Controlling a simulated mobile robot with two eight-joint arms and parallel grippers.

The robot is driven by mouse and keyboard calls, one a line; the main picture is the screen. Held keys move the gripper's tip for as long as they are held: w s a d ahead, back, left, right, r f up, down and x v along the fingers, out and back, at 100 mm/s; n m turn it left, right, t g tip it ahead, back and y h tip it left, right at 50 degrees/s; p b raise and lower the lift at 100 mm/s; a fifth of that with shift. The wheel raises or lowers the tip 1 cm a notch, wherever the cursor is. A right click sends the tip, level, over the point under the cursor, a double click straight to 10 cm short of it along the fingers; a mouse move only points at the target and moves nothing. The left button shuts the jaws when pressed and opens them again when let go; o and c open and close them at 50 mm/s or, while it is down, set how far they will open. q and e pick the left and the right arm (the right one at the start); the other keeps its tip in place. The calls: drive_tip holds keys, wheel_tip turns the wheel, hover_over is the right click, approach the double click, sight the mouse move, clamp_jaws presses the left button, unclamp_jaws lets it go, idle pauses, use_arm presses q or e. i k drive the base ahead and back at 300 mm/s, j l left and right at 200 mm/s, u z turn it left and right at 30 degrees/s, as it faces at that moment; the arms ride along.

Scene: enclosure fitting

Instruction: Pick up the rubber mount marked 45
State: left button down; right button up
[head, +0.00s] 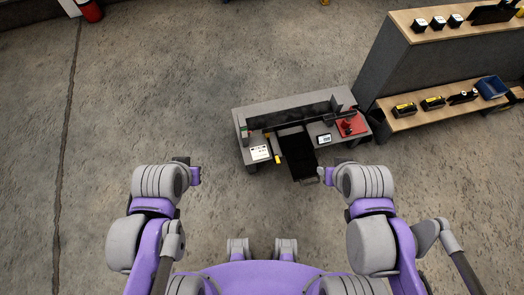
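No marking of 45 is legible in the head view, so I cannot tell which thing is the rubber mount. Three small black blocks with pale labels stand in a row on the top of the shelf unit at the upper right: a left block (419,25), a middle block (437,22) and a right block (455,20). Their labels are too small to read.
A lower wooden shelf (420,118) at the right bears yellow-and-black items (404,110) and a blue bin (491,87). A red object (91,10) is at the upper left. The floor at left is clear.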

sight(437, 24)
drive_tip(key=i+l, duration=0.2)
drive_tip(key=l, duration=0.3)
drive_tip(key=i+l+z, duration=0.15)
drive_tip(key=l, duration=0.35)
drive_tip(key=i+l, duration=0.25)
drive_tip(key=l, duration=0.25)
drive_tip(key=i+l+z, duration=0.15)
drive_tip(key=l, duration=0.35)
drive_tip(key=i+l, duration=0.25)
drive_tip(key=l, duration=0.2)
drive_tip(key=i+l+z, duration=0.15)
drive_tip(key=l, duration=0.3)
drive_tip(key=i+l, duration=0.35)
drive_tip(key=l+z, duration=0.05)
drive_tip(key=l, duration=0.05)
